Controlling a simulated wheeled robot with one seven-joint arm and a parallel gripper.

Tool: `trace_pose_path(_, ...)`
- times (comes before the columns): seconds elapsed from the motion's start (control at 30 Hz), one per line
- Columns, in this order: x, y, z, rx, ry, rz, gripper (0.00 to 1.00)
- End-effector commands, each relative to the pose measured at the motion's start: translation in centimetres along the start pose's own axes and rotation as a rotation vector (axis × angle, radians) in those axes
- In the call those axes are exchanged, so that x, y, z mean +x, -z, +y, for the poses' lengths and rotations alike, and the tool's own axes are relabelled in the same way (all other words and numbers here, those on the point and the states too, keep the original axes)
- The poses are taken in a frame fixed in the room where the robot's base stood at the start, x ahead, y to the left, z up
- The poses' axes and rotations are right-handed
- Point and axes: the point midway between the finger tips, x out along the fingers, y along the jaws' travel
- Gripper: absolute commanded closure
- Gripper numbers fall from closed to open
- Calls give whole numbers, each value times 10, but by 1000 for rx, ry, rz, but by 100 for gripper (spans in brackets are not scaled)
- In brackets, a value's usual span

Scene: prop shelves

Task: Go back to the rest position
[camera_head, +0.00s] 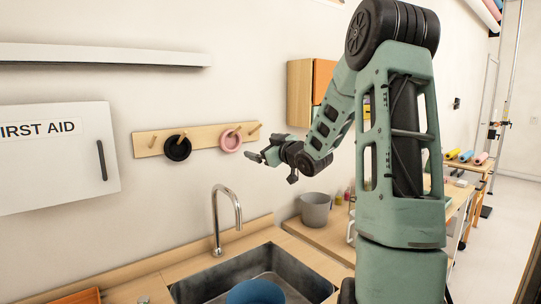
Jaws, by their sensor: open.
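My gripper (262,156) is at the end of my green arm, in the middle of the head view. It is open, and I see nothing held in it. It is in the air in front of the wall, below and right of a pink ring (231,141) on a wooden peg rail (203,132). A black ring (177,148) hangs on another peg to the left. I cannot tell the depth gap between the gripper and the pink ring.
Below are a sink (195,284) with a blue bowl (256,292) and a tall faucet (226,219). A grey bucket (316,209) stands on the counter. A first aid cabinet (50,165) is at left, an orange-doored wall cabinet (300,92) behind my arm. Open floor shows at far right.

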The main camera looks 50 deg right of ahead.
Motion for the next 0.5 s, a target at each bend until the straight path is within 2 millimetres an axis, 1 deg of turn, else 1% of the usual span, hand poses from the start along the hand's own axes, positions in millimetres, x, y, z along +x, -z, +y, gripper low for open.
trace_pose_path(0.03,-9,-2,0,-4,-1,0,4)
trace_pose_path(0.1,-18,-1,0,-3,-1,-1,4)
trace_pose_path(0.2,-27,-1,0,-2,0,0,4)
trace_pose_path(0.33,-32,0,0,0,0,0,4)
trace_pose_path(0.5,-32,0,0,0,1,0,4)
